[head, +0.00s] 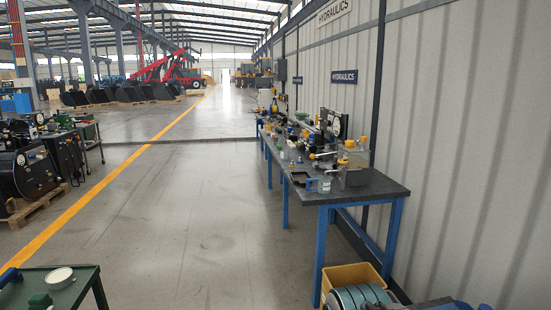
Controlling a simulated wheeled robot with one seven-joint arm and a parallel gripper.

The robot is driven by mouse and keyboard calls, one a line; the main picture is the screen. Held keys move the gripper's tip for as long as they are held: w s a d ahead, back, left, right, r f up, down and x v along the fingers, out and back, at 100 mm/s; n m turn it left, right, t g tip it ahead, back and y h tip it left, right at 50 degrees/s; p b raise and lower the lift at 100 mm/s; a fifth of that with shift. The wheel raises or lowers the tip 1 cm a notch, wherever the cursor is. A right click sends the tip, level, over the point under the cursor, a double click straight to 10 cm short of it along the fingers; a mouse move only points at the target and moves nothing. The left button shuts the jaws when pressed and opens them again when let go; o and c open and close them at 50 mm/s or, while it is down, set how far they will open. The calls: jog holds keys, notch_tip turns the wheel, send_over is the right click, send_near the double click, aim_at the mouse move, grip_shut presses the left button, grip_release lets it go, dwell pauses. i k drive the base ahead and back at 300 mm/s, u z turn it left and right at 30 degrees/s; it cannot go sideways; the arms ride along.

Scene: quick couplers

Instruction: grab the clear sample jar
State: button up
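A small clear jar (324,186), which looks like the sample jar, stands near the front left edge of a long dark-topped workbench (365,190) with blue legs. It is small in the head view, and its contents cannot be made out. My gripper is not in view.
Many hydraulic parts crowd the bench behind the jar, against a ribbed wall (455,130). A yellow crate (348,273) with hoses sits on the floor by the bench's near end. A green cart (75,290) stands at the lower left. The floor (190,220) between is clear.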

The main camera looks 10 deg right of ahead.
aim_at(284, 154)
jog(key=u, duration=0.4)
jog(key=i, duration=2.1)
jog(key=u, duration=0.2)
jog(key=i, duration=1.65)
jog(key=z, duration=0.25)
jog(key=i, duration=1.6)
jog(key=z, duration=1.4)
jog(key=i, duration=1.15)
jog(key=z, duration=1.05)
jog(key=i, duration=0.45)
jog(key=z, duration=0.2)
